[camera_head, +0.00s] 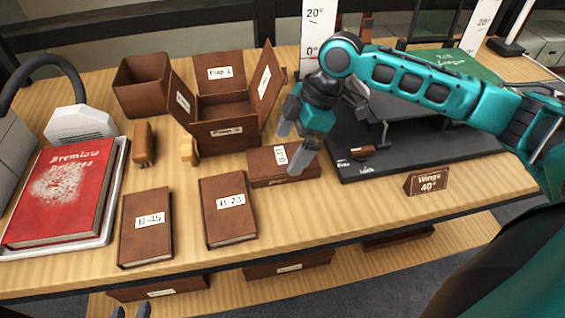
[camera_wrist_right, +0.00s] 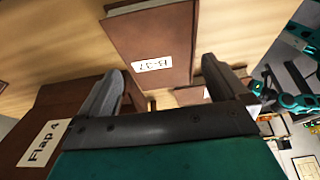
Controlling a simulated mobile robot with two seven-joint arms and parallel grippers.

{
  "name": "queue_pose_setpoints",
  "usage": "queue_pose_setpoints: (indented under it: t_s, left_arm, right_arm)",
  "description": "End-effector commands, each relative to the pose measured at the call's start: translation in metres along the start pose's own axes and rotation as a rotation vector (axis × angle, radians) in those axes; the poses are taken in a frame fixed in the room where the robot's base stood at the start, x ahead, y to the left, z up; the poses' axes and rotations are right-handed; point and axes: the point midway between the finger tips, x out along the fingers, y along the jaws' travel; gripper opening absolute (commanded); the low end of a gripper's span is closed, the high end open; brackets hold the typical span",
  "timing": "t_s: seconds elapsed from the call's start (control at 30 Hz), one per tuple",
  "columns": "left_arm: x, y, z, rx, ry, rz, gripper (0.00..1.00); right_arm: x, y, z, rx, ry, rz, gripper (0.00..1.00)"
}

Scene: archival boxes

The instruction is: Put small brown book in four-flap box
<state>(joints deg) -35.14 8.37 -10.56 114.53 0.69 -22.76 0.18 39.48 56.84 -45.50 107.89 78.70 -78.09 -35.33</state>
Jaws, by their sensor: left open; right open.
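The four-flap box (camera_head: 225,140) stands open at the back middle, with labelled flaps raised around its opening. One flap, marked Flap 4 (camera_wrist_right: 35,150), shows in the right wrist view. A small brown book labelled B-37 (camera_head: 262,168) lies flat in front of the box; it also shows in the right wrist view (camera_wrist_right: 150,35). Brown books B-45 (camera_head: 146,225) and B-23 (camera_head: 228,208) lie nearer the front. My right gripper (camera_head: 293,150) is open above book B-37, fingers pointing at it (camera_wrist_right: 163,82), empty. My left gripper (camera_head: 132,312) is open at the bottom edge, only its tips showing.
A red book (camera_head: 62,190) lies on a tray at left. A brown open box (camera_head: 142,85), a brown upright block (camera_head: 144,145) and a tan block (camera_head: 188,150) stand behind. A black stand (camera_head: 420,145) with a Wings 40° sign (camera_head: 427,182) fills the right.

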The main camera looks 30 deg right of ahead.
Motion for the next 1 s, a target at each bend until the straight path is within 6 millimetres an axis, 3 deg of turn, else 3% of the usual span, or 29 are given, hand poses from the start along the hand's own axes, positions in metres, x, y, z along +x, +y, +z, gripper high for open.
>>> queue_pose_setpoints:
  t_s: [0.1,0.2,0.43,0.93,1.0]
  left_arm:
    - [0.003,0.002,0.003,-0.001,-0.002,0.005,0.43]
    - [0.004,0.003,0.002,-0.002,-0.002,0.007,0.43]
    - [0.004,0.003,0.000,-0.001,0.000,0.009,0.43]
    - [0.004,0.003,0.000,0.000,0.002,0.009,0.43]
    - [0.004,0.003,0.000,0.000,0.002,0.009,0.43]
  right_arm:
    - [0.022,-0.001,0.000,0.000,0.000,-0.003,1.00]
    - [0.031,-0.002,0.000,0.000,0.000,-0.003,1.00]
    - [0.031,-0.001,-0.001,-0.001,-0.001,-0.001,0.99]
    - [0.030,-0.001,-0.001,-0.001,0.001,0.001,0.51]
    - [0.030,-0.001,-0.001,-0.001,0.001,0.001,0.50]
